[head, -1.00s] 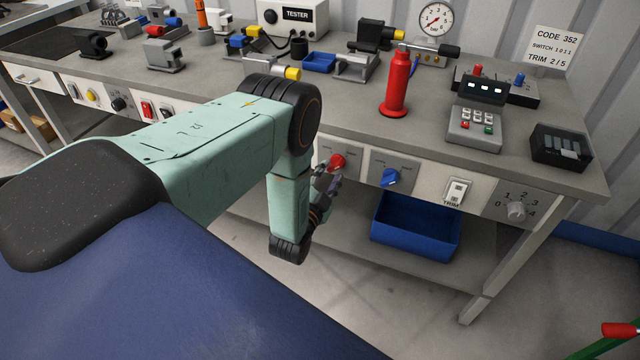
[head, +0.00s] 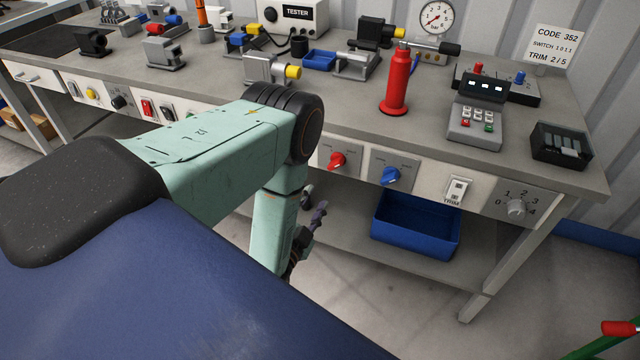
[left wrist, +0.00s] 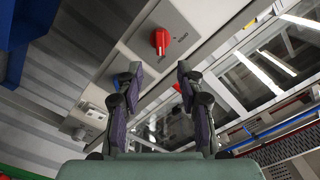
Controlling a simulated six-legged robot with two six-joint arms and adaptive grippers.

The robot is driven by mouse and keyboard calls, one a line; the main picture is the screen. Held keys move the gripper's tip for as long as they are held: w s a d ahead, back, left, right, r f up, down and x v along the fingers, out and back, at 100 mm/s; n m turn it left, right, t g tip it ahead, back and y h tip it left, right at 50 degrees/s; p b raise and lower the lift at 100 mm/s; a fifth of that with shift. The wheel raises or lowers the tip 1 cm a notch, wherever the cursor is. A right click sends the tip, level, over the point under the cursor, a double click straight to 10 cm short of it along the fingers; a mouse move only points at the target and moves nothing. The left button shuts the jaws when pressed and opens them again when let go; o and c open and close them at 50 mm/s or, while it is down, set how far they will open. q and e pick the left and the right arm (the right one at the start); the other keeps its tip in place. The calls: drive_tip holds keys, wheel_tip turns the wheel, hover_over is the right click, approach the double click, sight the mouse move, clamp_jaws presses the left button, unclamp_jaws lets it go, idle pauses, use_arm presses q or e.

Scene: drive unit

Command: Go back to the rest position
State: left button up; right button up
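My left arm comes in from the left in the head view and bends down in front of the workbench (head: 440,140). Its gripper (head: 312,217) hangs below the bench front, partly hidden behind my own forearm. In the left wrist view the two fingers of the left gripper (left wrist: 160,82) stand well apart with nothing between them. Beyond the fingertips is the red knob (left wrist: 160,41) on its grey plate, not touched. The red knob also shows in the head view (head: 337,161), above and right of the gripper. My right gripper is in neither view.
A blue knob (head: 390,176), a trim switch (head: 457,190) and a grey dial (head: 516,208) line the bench front. A blue bin (head: 415,225) stands on the lower shelf. A red cylinder (head: 397,85) and a keypad unit (head: 475,120) stand on top. The floor in front is clear.

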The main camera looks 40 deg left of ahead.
use_arm(q)
drive_tip(key=s+d+f+n+g+h, duration=0.1)
drive_tip(key=s+d+f+n+g, duration=0.2)
drive_tip(key=s+f+g, duration=0.3)
drive_tip(key=s+d+f+n+g+h, duration=0.2)
drive_tip(key=s+f+g, duration=0.3)
drive_tip(key=s+f, duration=0.25)
drive_tip(key=s+d+r+n+g, duration=0.1)
drive_tip(key=s+d+r+g, duration=0.2)
drive_tip(key=s, duration=0.4)
drive_tip(key=s+d+r+g+h, duration=0.1)
drive_tip(key=s+d+r+g, duration=0.1)
drive_tip(key=s, duration=0.5)
wheel_tip(320, 180, up, 2)
drive_tip(key=shift+s+d+r+n+g, duration=0.25)
drive_tip(key=shift+d+n+g, duration=0.15)
drive_tip(key=shift+g, duration=0.4)
